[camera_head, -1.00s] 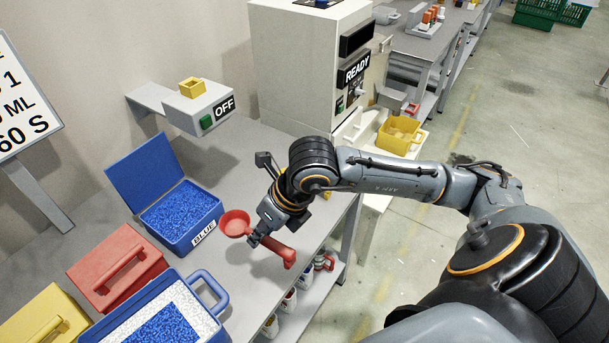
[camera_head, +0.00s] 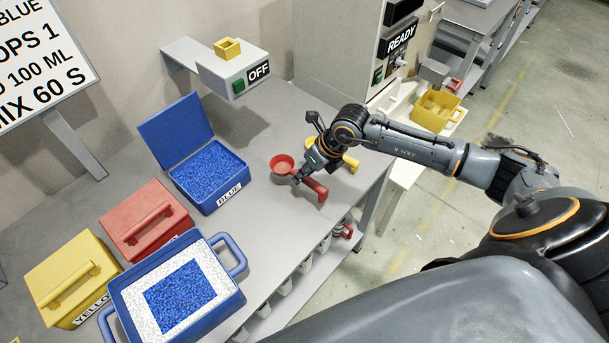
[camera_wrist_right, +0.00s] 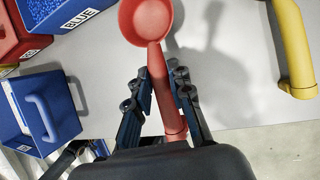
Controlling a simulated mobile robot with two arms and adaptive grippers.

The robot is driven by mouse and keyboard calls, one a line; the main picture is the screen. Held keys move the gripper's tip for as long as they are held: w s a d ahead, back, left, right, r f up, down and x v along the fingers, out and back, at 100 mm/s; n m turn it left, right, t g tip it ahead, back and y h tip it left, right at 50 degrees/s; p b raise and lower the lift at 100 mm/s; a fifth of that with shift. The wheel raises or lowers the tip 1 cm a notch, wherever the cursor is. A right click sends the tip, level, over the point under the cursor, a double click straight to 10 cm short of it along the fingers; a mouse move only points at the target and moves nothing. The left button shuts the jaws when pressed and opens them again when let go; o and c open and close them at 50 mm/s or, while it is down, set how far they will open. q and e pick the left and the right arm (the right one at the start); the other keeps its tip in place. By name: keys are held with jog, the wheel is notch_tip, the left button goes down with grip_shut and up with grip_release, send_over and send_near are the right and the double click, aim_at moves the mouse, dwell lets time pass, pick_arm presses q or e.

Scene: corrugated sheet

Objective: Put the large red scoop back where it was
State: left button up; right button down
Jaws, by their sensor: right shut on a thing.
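The large red scoop (camera_head: 283,164) is at the right of the open blue box, over the grey table. My right gripper (camera_head: 302,178) is shut on its handle. In the right wrist view the red scoop (camera_wrist_right: 148,18) has its round bowl ahead of my right gripper (camera_wrist_right: 164,95), with a finger on each side of the handle. The bowl looks empty. Whether the scoop touches the table is hard to tell. A yellow handle (camera_wrist_right: 295,45), probably of another scoop, lies to the right; it shows partly behind my gripper in the head view (camera_head: 350,163). My left gripper is out of view.
An open box of blue granules (camera_head: 208,172), a closed red box (camera_head: 148,220) and a yellow box (camera_head: 72,278) line the table (camera_head: 262,212). A blue-handled tray (camera_head: 180,293) stands in front. A scale-like unit marked OFF (camera_head: 232,72) is behind.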

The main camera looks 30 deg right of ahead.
jog(key=shift+w+d+f, duration=0.25)
jog(key=shift+w+f, duration=0.1)
jog(key=shift+f, duration=0.1)
notch_tip(320, 180, down, 2)
jog(key=shift+w+f+p, duration=0.1)
jog(key=shift+p, duration=0.7)
jog(key=shift+f, duration=0.55)
jog(key=shift+f, duration=0.15)
jog(key=c, duration=1.2)
grip_release()
